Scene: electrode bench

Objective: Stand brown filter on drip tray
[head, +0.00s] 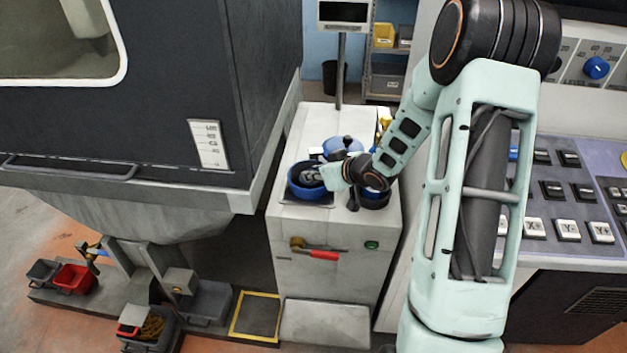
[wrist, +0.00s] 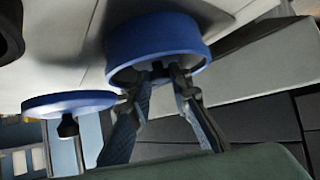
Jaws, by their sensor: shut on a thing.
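A blue round piece (head: 297,190) with a raised rim sits at the left of the bench top, on or just above a grey plate (head: 305,203). My gripper (head: 309,176) reaches down inside its rim. In the wrist view my gripper (wrist: 167,75) is shut on the dark knob at the middle of the blue piece (wrist: 155,38). I cannot tell whether its underside touches the plate. I cannot make out a brown filter for certain, nor which surface is the drip tray.
A flat blue lid (head: 343,146) with a dark knob lies behind, also in the wrist view (wrist: 68,103). A dark pot (head: 375,201) stands right of my gripper, partly hidden by my arm. The bench's front has a red-handled lever (head: 322,255). A dark cabinet (head: 200,60) rises close on the left.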

